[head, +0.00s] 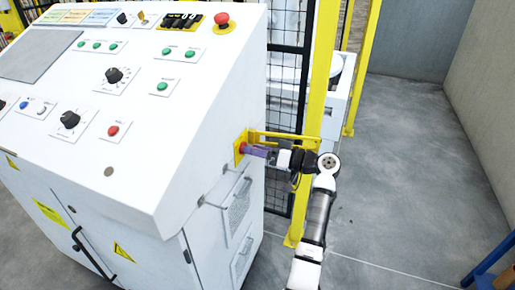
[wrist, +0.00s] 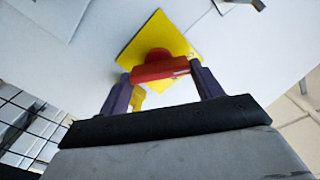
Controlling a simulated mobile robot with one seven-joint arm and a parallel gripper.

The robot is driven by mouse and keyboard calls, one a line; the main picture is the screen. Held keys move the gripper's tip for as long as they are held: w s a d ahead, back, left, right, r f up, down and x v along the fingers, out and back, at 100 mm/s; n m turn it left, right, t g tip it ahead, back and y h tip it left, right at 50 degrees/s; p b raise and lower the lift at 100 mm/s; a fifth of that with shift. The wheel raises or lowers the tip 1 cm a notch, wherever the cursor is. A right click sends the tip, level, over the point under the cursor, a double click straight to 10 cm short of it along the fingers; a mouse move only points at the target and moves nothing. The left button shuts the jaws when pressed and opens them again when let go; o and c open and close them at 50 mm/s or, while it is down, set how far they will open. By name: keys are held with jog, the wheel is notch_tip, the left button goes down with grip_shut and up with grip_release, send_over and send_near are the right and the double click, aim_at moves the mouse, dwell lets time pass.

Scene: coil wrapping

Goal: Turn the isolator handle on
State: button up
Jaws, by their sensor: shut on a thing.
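The isolator handle (wrist: 160,68) is a red bar on a round red hub, mounted on a yellow plate (wrist: 152,35). In the wrist view the plate looks tilted, like a diamond, and the bar lies nearly level across the picture. My gripper (wrist: 161,76) is shut on the handle, with one purple-grey finger at each end of the bar. In the head view the yellow plate (head: 240,147) is on the right side of the white control cabinet. My gripper (head: 255,151) reaches it from the right and hides most of the handle.
The white control cabinet (head: 150,180) has buttons and knobs on its sloping top. A yellow post (head: 318,90) and black mesh fence (head: 288,75) stand close behind my gripper. A yellow bracket (head: 285,137) is just above it. Grey floor (head: 400,180) is clear at the right.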

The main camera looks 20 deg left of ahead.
jog(key=shift+f+m+p, duration=0.1)
jog(key=shift+m+p, duration=3.8)
jog(key=shift+m, duration=1.8)
jog(key=shift+f, duration=0.1)
jog(key=o, duration=1)
jog(key=d+b, duration=0.2)
jog(key=d, duration=0.5)
jog(key=d+b, duration=0.2)
jog(key=d, duration=0.4)
jog(key=shift+s+d, duration=0.2)
jog(key=shift+d, duration=0.2)
